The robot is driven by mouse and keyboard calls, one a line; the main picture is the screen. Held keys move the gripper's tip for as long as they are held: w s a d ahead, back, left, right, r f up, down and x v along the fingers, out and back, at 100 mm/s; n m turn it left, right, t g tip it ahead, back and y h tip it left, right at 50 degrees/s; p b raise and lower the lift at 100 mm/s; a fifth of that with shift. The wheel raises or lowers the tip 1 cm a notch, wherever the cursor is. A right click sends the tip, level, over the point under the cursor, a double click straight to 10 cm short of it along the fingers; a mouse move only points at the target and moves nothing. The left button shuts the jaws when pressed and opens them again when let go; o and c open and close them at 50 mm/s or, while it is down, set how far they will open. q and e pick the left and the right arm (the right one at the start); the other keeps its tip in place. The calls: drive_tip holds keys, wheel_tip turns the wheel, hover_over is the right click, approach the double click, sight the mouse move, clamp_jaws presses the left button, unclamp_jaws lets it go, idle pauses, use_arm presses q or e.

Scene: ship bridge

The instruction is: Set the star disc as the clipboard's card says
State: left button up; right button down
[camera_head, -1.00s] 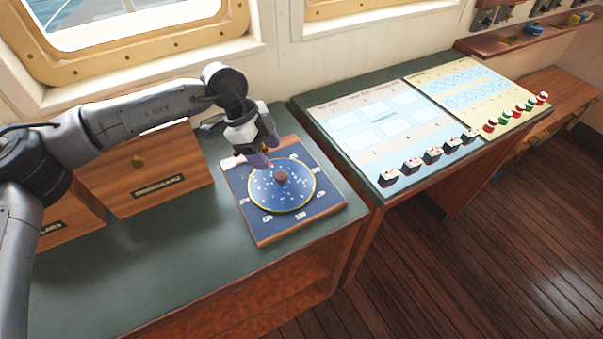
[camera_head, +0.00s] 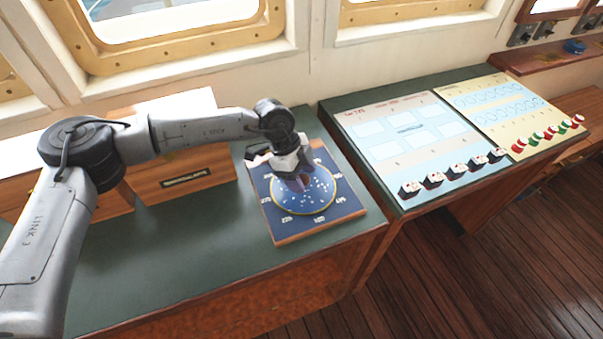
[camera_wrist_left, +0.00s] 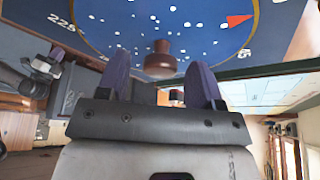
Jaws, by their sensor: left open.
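The star disc (camera_head: 318,199) is a round blue plate with white dots and a pale rim, set on a square blue board with numbers around it. In the left wrist view the disc (camera_wrist_left: 205,30) shows a red pointer mark (camera_wrist_left: 238,20) near the number 45 or similar, partly cut off. A brown knob (camera_wrist_left: 160,62) stands at the disc's centre. My left gripper (camera_head: 298,187) is over the disc, open, its purple fingers (camera_wrist_left: 160,80) on either side of the knob's line of sight; I cannot tell whether they touch it. The clipboard and its card are not recognisable.
A wooden drawer box (camera_head: 186,178) stands left of the board, behind my arm. To the right, a desk carries a pale chart panel (camera_head: 400,128) with several black blocks, and a cream panel (camera_head: 500,105) with red, green and white knobs. The green counter (camera_head: 200,250) in front is clear.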

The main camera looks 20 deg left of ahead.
use_arm(q)
clamp_jaws()
idle(0.3)
drive_tip(key=shift+d, duration=0.1)
